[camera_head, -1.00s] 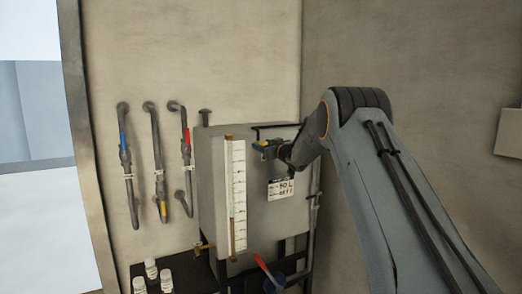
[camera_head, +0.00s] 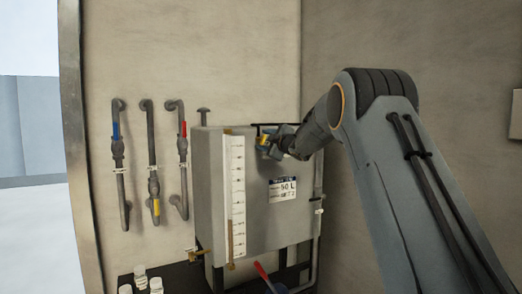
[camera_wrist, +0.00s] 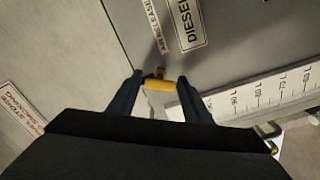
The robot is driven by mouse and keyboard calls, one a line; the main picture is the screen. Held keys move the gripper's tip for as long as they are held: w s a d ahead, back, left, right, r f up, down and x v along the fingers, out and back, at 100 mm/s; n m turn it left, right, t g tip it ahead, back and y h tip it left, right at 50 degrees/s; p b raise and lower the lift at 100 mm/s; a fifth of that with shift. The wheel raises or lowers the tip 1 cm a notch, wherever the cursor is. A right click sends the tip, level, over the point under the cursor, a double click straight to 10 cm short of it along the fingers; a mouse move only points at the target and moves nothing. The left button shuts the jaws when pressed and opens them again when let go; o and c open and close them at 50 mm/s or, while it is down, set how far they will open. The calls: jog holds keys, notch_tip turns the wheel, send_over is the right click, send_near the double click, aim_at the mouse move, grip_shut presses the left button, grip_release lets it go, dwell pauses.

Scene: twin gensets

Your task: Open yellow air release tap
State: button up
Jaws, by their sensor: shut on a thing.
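The yellow air release tap (camera_wrist: 160,85) shows in the wrist view between my two dark blue fingers, beside a partly cut-off label reading "AIR RELEASE". My gripper (camera_wrist: 160,79) is shut on the tap's yellow handle. In the head view the tap (camera_head: 263,141) is a small yellow spot at the upper front of the grey tank (camera_head: 210,190). My gripper (camera_head: 272,142) is at it, coming from the right. The tap's body is partly hidden by my fingers.
Several pipes with coloured handles (camera_head: 152,160) are on the wall at left. A red lever (camera_head: 264,275) and white bottles (camera_head: 140,278) are below.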

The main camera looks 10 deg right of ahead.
jog(key=n+b, duration=0.4)
jog(key=n, duration=0.1)
jog(key=shift+f, duration=0.25)
jog(key=shift+b, duration=0.3)
jog(key=o, duration=1)
jog(key=shift+r, duration=0.1)
jog(key=shift+o, duration=0.2)
jog(key=shift+r, duration=0.1)
